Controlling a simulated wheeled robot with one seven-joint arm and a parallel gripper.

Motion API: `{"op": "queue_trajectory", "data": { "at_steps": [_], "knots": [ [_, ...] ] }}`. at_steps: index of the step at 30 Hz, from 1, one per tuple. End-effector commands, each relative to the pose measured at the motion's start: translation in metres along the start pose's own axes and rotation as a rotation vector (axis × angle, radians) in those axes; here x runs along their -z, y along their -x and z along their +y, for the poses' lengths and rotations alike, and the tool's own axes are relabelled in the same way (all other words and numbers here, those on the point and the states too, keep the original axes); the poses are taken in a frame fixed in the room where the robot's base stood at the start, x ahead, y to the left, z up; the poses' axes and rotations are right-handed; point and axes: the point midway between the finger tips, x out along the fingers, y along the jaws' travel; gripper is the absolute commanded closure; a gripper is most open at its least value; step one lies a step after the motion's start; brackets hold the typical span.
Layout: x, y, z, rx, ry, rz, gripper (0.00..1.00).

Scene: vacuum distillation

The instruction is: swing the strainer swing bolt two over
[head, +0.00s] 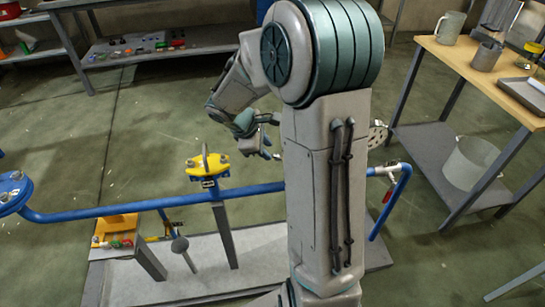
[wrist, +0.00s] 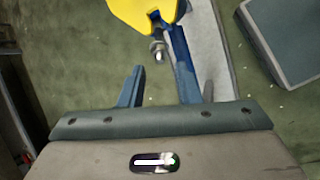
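The strainer shows in the head view as a yellow cover (head: 207,166) with a curved handle and small bolts at its edge, on a blue pipe. In the wrist view the yellow cover (wrist: 143,12) is partly cut off at the top. A metal swing bolt (wrist: 157,50) sticks out below its edge, clear of the yellow; I cannot tell its number. My gripper (wrist: 160,80) is open and empty, its two blue fingers apart, short of the bolt. In the head view my gripper (head: 264,147) is right of and slightly above the cover, partly hidden by my arm.
The blue pipe (head: 130,207) runs across above a grey base plate (head: 205,265). A blue flange (head: 14,190) is at its left end. A wooden-topped table (head: 480,72) with vessels stands at the right; a shelf (head: 150,45) stands at the back.

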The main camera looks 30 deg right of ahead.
Motion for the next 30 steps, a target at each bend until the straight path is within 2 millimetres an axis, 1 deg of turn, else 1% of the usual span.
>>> {"op": "queue_trajectory", "data": {
  "at_steps": [1, 3, 6, 9, 13, 21, 23, 24, 25, 30],
  "knots": [
    [0.000, -0.013, -0.001, 0.004, 0.000, -0.003, 0.70],
    [0.000, -0.025, -0.001, 0.003, 0.000, -0.002, 0.70],
    [0.000, -0.039, -0.001, 0.002, 0.000, -0.001, 0.70],
    [0.000, -0.048, 0.000, 0.001, -0.002, -0.001, 0.70],
    [0.000, -0.054, 0.000, 0.000, -0.001, -0.001, 0.70],
    [0.000, -0.054, 0.000, 0.000, -0.001, 0.000, 0.70],
    [0.000, -0.054, 0.000, 0.000, -0.001, 0.000, 0.87],
    [0.000, -0.054, 0.000, 0.000, -0.001, 0.000, 0.98],
    [-0.001, -0.054, 0.000, 0.000, -0.001, 0.000, 1.00],
    [-0.001, -0.053, 0.001, 0.002, -0.003, 0.005, 1.00]
  ]
}}
